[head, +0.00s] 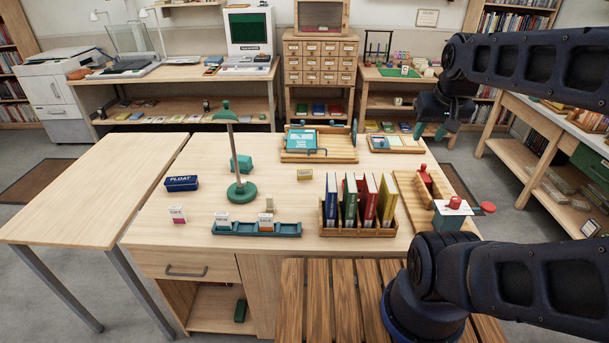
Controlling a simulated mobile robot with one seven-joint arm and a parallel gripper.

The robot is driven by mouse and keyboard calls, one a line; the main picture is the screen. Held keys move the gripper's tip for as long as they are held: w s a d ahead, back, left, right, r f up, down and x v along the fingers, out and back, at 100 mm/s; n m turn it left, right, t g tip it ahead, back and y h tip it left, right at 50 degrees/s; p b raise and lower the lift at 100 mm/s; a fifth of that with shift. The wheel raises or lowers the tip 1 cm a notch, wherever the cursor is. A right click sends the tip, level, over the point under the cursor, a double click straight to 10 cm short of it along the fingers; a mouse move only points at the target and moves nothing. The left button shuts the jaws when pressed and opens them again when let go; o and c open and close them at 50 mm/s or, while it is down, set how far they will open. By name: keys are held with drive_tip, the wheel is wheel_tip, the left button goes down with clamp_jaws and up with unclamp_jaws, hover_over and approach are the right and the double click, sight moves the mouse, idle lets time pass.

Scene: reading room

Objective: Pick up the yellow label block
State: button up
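A small yellow block with a pale label face (305,174) stands on the wooden table (270,187), near its middle, behind the book rack. I take it to be the yellow label block. Nothing touches it, and its front is in clear view. My gripper (430,132) hangs at the upper right, above and beyond the table's right side, well apart from the block. Its two teal fingertips are spread with a gap between them, and nothing shows in it.
A rack of upright coloured books (358,230) stands in front of the block. A green lamp-like stand (242,190) is to its left, and a wooden tray (340,153) lies behind. A teal tray (256,229) holds label blocks; a pink-based one (177,215) stands left.

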drive_tip(key=w+a+m+g, duration=0.1)
drive_tip(key=w+a+m, duration=0.15)
drive_tip(key=w, duration=0.45)
drive_tip(key=w+a+m+g, duration=0.1)
drive_tip(key=w+a+m, duration=0.15)
drive_tip(key=w, duration=0.45)
drive_tip(key=m+g+h, duration=0.2)
drive_tip(key=m+h, duration=0.3)
drive_tip(key=m, duration=0.6)
hover_over(304, 168)
drive_tip(key=a, duration=0.3)
wheel_tip(304, 168, down, 30)
drive_tip(key=r, duration=0.1)
drive_tip(key=shift+y, duration=0.3)
drive_tip(key=x, duration=1)
drive_tip(key=shift+s+d+f, duration=0.15)
drive_tip(key=shift+s+f, duration=0.05)
drive_tip(key=shift+f, duration=0.1)
clamp_jaws()
